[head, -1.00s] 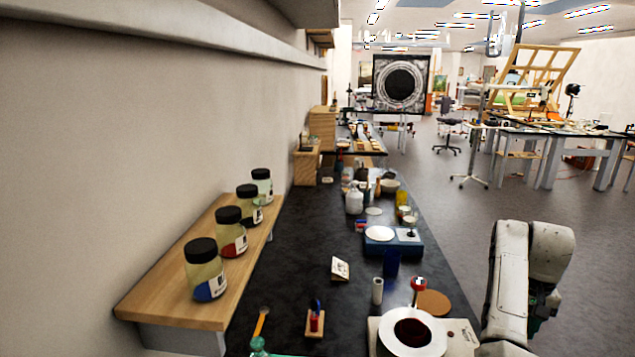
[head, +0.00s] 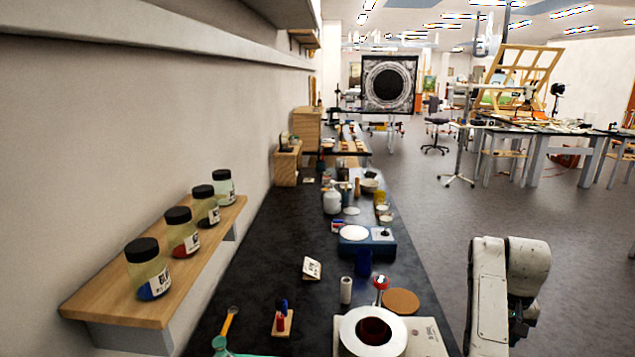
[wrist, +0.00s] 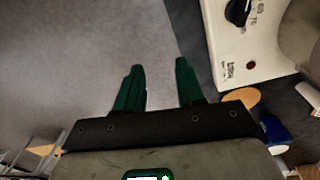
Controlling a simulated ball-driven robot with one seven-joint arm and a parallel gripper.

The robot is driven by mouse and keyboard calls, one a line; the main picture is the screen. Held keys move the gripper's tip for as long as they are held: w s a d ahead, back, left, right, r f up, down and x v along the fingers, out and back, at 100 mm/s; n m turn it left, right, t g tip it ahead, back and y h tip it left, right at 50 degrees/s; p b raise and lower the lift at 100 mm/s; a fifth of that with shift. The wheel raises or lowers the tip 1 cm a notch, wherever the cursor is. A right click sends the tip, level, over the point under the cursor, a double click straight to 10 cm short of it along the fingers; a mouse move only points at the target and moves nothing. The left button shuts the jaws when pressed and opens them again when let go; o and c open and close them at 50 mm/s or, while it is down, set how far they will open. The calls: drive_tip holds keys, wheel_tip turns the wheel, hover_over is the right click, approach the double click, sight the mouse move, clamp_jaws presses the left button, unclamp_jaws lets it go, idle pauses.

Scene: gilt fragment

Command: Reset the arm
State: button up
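My gripper (wrist: 158,78) shows in the wrist view with its two green fingers apart and nothing between them. Grey floor (wrist: 90,35) lies beyond the fingertips. A white appliance (wrist: 260,45) with a black knob is to the right of the fingers, apart from them. In the head view my white arm stands folded at the lower right, beside the black bench (head: 277,243). The gripper itself is hidden in that view.
The white appliance (head: 425,338) bears a white ring-shaped dish (head: 352,330). Bottles, a blue cup (head: 363,262) and a blue-based device (head: 380,248) crowd the bench's right side. Several jars (head: 148,270) stand on a wooden shelf (head: 125,310) at left. Open floor (head: 440,215) lies right.

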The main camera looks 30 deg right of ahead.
drive_tip(key=a+f+n+t, duration=0.1)
drive_tip(key=a+f, duration=0.1)
drive_tip(key=a, duration=0.4)
drive_tip(key=s+a+f+n+h, duration=0.1)
drive_tip(key=a+f+n, duration=0.1)
drive_tip(key=a, duration=0.4)
drive_tip(key=a+f+n+t, duration=0.1)
drive_tip(key=a+f+n, duration=0.1)
drive_tip(key=a, duration=0.4)
drive_tip(key=shift+s+a+f+t+h, duration=0.2)
drive_tip(key=shift+a+f+t+h, duration=0.15)
drive_tip(key=shift+f, duration=0.4)
drive_tip(key=shift+n+t, duration=0.55)
drive_tip(key=shift+n, duration=0.25)
drive_tip(key=a, duration=0.2)
drive_tip(key=s+a, duration=0.1)
drive_tip(key=a, duration=0.1)
drive_tip(key=s+a, duration=0.1)
drive_tip(key=a, duration=0.2)
drive_tip(key=shift+s+f, duration=0.1)
drive_tip(key=shift+f, duration=0.1)
drive_tip(key=s+a+r+n+t+y, duration=0.1)
drive_tip(key=s+a+n+y, duration=0.3)
drive_tip(key=a, duration=0.6)
drive_tip(key=s+d+f+m+g+h+b, duration=0.1)
drive_tip(key=s+d+f+m+g+b, duration=0.1)
drive_tip(key=s+f, duration=0.7)
drive_tip(key=shift+s+f+m+g+h+b, duration=0.25)
drive_tip(key=shift+s+m+g+h+b, duration=0.15)
drive_tip(key=shift+s+g+b, duration=0.5)
